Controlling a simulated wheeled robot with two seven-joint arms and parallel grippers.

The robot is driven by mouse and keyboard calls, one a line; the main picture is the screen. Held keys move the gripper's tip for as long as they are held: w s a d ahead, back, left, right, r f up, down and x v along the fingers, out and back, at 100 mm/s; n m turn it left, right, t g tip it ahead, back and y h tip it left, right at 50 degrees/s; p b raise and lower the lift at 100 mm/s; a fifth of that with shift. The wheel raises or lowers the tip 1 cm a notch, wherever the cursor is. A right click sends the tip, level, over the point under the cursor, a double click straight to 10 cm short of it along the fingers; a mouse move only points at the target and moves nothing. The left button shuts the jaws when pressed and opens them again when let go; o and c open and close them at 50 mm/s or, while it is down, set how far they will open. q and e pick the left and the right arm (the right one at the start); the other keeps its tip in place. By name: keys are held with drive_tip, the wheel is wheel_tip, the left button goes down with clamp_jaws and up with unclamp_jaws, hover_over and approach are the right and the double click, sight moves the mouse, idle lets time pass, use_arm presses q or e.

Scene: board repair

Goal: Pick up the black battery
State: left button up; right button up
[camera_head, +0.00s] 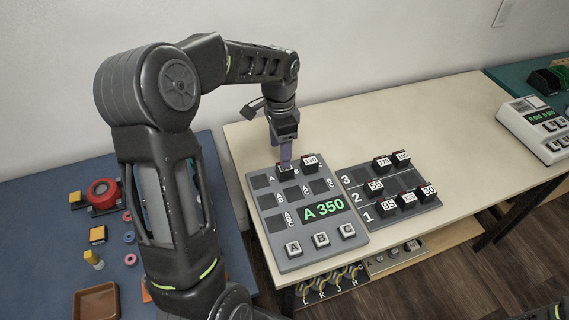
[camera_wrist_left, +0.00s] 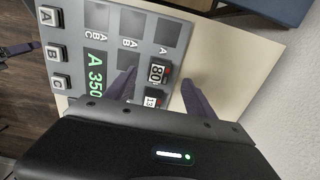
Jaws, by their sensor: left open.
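Several small black blocks with white number labels are in view; I cannot tell which one is meant by the black battery. One black block (camera_head: 286,170) sits in the top row of the grey board (camera_head: 318,260), partly hidden by my left gripper (camera_head: 285,160). In the left wrist view this block, labelled 80 (camera_wrist_left: 157,73), lies between the two purple fingers of the left gripper (camera_wrist_left: 158,92). The left gripper is open, pointing down, its fingers apart from each other. A second black block (camera_head: 310,163) sits just right of it.
A dark rack (camera_head: 430,222) with numbered rows holds several labelled blocks to the right. The board has a green A 350 display and buttons A, B, C. A white device (camera_head: 530,130) stands far right. A blue table (camera_head: 60,250) with small parts is at left.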

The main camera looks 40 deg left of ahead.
sight(285, 171)
use_arm(q)
drive_tip(key=shift+f, duration=1.35)
drive_tip(key=shift+f, duration=0.1)
wheel_tip(285, 171, down, 5)
drive_tip(key=shift+a+p, duration=0.1)
drive_tip(key=shift+p, duration=0.55)
drive_tip(key=shift+c, duration=0.4)
clamp_jaws()
